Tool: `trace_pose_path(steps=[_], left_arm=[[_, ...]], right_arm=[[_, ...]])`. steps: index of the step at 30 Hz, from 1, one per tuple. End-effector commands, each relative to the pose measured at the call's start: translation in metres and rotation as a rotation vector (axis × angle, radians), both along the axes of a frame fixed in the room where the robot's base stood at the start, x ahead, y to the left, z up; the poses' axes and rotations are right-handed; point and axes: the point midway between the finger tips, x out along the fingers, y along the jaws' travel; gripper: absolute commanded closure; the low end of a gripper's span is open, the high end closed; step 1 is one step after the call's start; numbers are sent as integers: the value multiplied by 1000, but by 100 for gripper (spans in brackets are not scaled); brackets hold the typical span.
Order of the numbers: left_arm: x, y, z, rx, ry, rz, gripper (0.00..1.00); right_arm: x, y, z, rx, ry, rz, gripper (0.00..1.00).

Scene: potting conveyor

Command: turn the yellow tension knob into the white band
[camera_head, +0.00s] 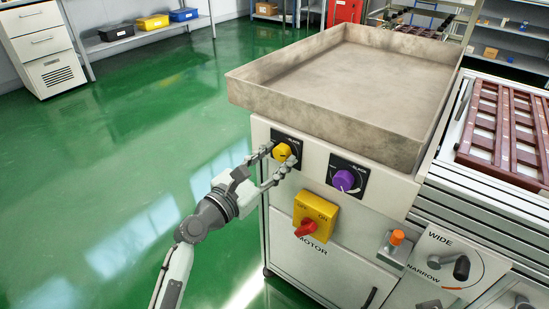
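The yellow tension knob (282,152) sits on a small black plate (292,141) on the front of the grey cabinet, under the metal tray. My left gripper (274,160) reaches it from the lower left. Its fingers are spread apart, one at the knob's left and one at its lower right. I cannot tell whether they touch the knob. The white band cannot be made out at this size, and the fingers cover part of the plate. My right gripper is not in view.
A purple knob (343,180) is to the right on its own black plate. Below are a yellow switch box (316,213) with a red handle (306,228), an orange button (397,237) and a wide/narrow lever (461,267). The tray's rim (310,122) overhangs the knobs. Green floor at left is clear.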

Motion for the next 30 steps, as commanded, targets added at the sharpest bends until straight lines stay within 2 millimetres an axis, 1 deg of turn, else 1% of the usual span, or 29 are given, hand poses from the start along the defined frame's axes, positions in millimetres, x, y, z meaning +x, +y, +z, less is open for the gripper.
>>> trace_pose_path(steps=[1, 6, 7, 8, 14, 20, 30], left_arm=[[0, 0, 0, 0, 0, 0, 69], [0, 0, 0, 0, 0, 0, 90], [0, 0, 0, 0, 0, 0, 94], [0, 0, 0, 0, 0, 0, 95], [0, 0, 0, 13, -8, -1, 95], [0, 0, 0, 72, -51, -1, 95], [0, 0, 0, 299, -215, -1, 95]], right_arm=[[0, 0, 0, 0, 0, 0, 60], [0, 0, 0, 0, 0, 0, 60], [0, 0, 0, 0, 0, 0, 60], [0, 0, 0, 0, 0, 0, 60], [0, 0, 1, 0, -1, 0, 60], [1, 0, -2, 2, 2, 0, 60], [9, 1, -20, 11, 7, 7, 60]])
